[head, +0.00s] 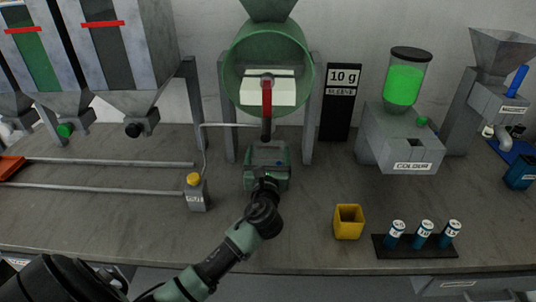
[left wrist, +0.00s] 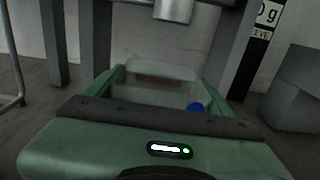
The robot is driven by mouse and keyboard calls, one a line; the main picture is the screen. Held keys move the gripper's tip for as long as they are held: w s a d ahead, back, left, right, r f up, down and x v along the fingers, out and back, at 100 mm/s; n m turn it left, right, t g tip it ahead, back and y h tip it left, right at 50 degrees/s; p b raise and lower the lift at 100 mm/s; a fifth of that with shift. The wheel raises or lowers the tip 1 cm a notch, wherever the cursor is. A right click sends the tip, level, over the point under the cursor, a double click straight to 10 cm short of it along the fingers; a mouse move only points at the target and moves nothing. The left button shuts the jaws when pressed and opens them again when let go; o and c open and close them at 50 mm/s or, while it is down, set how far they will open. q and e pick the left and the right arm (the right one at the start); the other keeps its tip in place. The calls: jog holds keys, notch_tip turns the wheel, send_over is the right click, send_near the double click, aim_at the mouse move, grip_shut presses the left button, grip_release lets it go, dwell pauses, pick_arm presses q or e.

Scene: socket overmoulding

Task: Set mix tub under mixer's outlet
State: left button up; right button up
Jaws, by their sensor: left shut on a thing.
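The mix tub (head: 264,156) is a small, pale, see-through box on the bench below the mixer (head: 268,65), a green drum on grey posts. My left gripper (head: 266,168) is shut on the tub, with green fingers along its two sides. The left wrist view shows the tub (left wrist: 152,75) between the fingers, with a blue spot at its right. The mixer's outlet (head: 266,130) hangs just above and behind the tub; it also shows as a grey cylinder in the left wrist view (left wrist: 172,10). I cannot tell if they line up exactly. My right gripper is out of view.
Mixer posts stand on both sides of the tub. A yellow-capped post (head: 196,192) and rails are to the left. A yellow cup (head: 348,222) and a black rack (head: 416,249) of blue bottles are front right. The colour feeder (head: 402,138) is behind them.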

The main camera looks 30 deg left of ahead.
pick_arm(q)
jog(key=shift+f, duration=0.1)
jog(key=o, duration=1.9)
jog(key=v, duration=1.2)
